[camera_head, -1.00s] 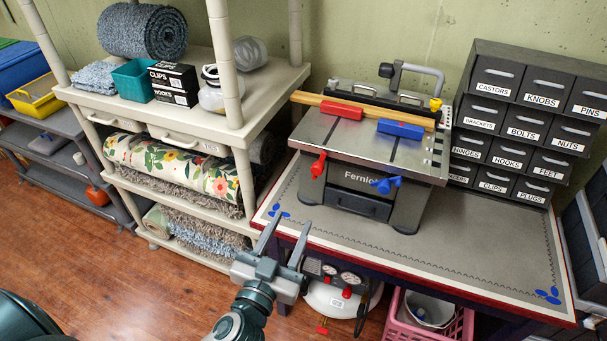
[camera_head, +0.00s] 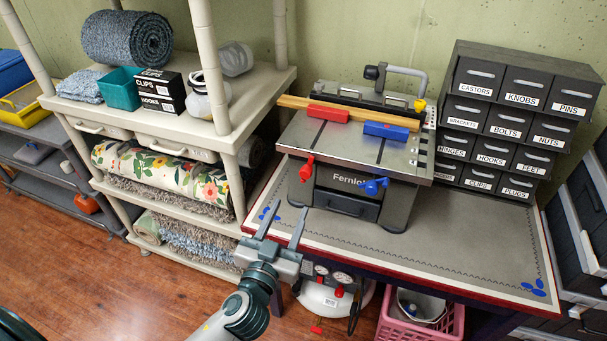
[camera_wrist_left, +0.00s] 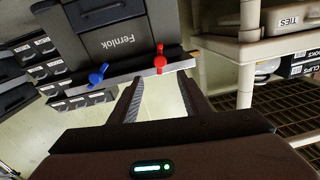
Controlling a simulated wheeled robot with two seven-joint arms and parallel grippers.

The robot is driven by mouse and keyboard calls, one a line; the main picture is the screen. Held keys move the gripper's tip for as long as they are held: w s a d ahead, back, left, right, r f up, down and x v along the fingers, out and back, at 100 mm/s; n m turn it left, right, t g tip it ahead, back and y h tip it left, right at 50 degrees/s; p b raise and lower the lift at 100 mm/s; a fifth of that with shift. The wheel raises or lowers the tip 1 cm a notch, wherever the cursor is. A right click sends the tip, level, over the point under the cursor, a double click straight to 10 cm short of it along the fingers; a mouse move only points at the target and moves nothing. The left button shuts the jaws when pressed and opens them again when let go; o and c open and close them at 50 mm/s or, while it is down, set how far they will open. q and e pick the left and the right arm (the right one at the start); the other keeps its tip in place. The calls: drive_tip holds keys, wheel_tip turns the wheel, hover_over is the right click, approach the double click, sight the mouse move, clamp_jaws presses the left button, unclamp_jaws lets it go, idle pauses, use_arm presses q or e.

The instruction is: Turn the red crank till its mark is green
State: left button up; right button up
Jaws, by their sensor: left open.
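The red crank (camera_head: 306,168) sits at the front left of the grey Fernlok machine (camera_head: 352,205) on the workbench. I cannot make out its mark or the mark's colour. A blue crank (camera_head: 374,186) is on the machine's front to its right. My left gripper (camera_head: 288,209) is open and empty, below and in front of the red crank, apart from it. In the left wrist view, the red crank (camera_wrist_left: 160,60) appears just beyond the gap between my open left fingers (camera_wrist_left: 160,82), and the blue crank (camera_wrist_left: 98,75) is to the left. My right gripper is not in view.
The workbench (camera_head: 460,255) has free room in front of and right of the machine. Labelled drawers (camera_head: 515,120) stand behind right. A shelf unit (camera_head: 240,125) with rolled rugs is close on the left. A pink crate (camera_head: 440,330) is under the bench.

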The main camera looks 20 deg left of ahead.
sight(304, 176)
use_arm(q)
drive_tip(key=w+p, duration=0.3)
drive_tip(key=w, duration=0.8)
drive_tip(key=shift+r, duration=0.1)
drive_tip(key=shift+w+a, duration=0.1)
drive_tip(key=shift+w, duration=0.5)
drive_tip(key=c, duration=1)
